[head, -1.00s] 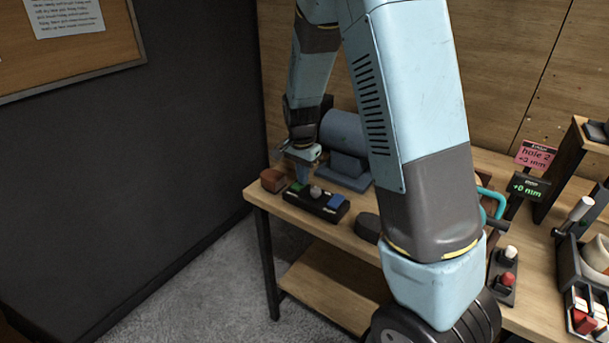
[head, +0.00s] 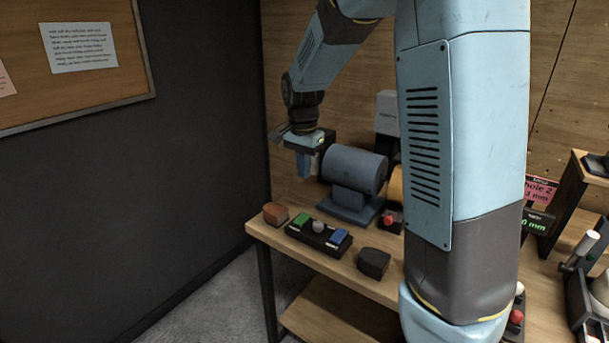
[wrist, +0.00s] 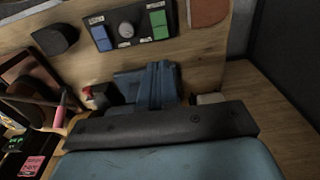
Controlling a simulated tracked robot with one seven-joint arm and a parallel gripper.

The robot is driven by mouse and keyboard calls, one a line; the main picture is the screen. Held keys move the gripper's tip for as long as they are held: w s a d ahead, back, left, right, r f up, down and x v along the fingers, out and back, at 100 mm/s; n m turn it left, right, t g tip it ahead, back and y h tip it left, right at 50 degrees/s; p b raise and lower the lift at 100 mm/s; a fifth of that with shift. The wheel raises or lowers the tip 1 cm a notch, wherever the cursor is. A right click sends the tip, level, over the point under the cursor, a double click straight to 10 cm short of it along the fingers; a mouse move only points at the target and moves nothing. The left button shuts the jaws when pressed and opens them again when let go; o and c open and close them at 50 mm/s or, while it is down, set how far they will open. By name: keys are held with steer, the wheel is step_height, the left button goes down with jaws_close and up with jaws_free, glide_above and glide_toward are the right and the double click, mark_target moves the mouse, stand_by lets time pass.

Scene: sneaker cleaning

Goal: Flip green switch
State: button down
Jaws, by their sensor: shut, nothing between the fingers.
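The green switch (head: 301,219) is the left rocker on a black switch box (head: 320,243) near the bench's front edge. A grey knob (head: 319,226) sits beside it and a blue switch (head: 338,237) is at the right end. In the wrist view the green switch (wrist: 159,25) is at the top, with the blue switch (wrist: 100,37) to its left. My gripper (head: 304,176) is shut and empty, raised above and behind the box, apart from it. Its fingers also show in the wrist view (wrist: 160,68). I cannot tell which way the green switch is tilted.
A blue-grey motor-like machine (head: 354,169) stands right of my gripper. A reddish-brown block (head: 275,213) lies left of the box and a dark block (head: 373,262) lies to its right. A dark wall (head: 190,150) borders the bench's left side.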

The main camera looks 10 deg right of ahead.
mark_target(304, 215)
steer(key=shift+a, duration=0.1)
steer(key=shift+s+a+t+h, duration=0.3)
steer(key=shift+s+a+h, duration=0.05)
steer(key=shift+a, duration=0.2)
steer(key=shift+s+a+t+h, duration=0.3)
steer(key=shift+s+a+h, duration=0.05)
steer(key=shift+a, duration=0.2)
steer(key=shift+f, duration=0.1)
steer(key=x, duration=1.3)
steer(key=shift+w+d+f, duration=0.1)
steer(key=shift+f, duration=0.3)
